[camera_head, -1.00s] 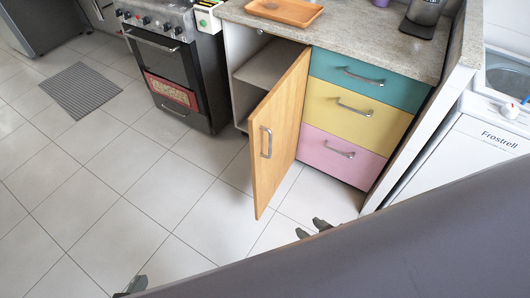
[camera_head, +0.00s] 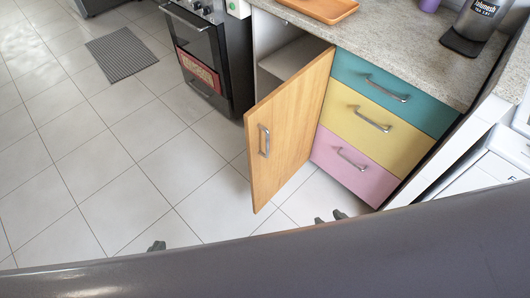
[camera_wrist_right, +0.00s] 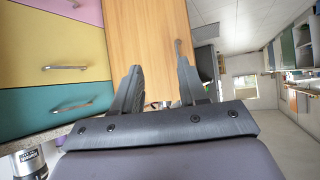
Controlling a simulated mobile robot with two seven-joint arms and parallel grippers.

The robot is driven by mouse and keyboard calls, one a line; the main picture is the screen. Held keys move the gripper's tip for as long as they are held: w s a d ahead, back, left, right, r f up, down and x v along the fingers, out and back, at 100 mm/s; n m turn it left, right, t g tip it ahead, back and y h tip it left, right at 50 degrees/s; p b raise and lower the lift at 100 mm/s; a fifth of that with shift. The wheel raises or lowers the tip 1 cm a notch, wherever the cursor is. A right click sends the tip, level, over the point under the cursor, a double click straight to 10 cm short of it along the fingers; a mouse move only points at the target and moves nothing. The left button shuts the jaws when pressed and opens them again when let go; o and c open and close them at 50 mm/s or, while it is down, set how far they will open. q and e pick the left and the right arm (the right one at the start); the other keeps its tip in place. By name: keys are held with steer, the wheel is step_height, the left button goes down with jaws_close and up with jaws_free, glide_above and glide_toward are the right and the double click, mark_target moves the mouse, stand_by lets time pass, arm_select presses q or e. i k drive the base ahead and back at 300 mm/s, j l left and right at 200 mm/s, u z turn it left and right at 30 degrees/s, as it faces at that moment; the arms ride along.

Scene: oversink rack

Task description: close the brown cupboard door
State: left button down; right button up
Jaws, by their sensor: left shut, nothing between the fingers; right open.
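The brown cupboard door (camera_head: 290,130) stands wide open in the head view, swung out from the cupboard (camera_head: 268,35) between the oven and the drawers. Its metal handle (camera_head: 264,140) is on the face turned left. My right gripper (camera_head: 330,217) shows only its fingertips, in front of the drawers and right of the door's lower end. In the right wrist view my right gripper (camera_wrist_right: 160,78) is open and empty, with the door (camera_wrist_right: 145,30) beyond its fingers. Only a tip of my left gripper (camera_head: 157,246) shows, shut, over the floor left of the door.
Teal, yellow and pink drawers (camera_head: 370,125) are shut, right of the door. An oven (camera_head: 212,55) stands left of the cupboard. An orange tray (camera_head: 320,8) lies on the worktop (camera_head: 400,45). The tiled floor (camera_head: 130,150) left of the door is clear, apart from a grey mat (camera_head: 122,54).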

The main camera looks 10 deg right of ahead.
mark_target(280, 130)
steer(key=l, duration=1.35)
steer(key=i+u, duration=0.05)
steer(key=i, duration=0.05)
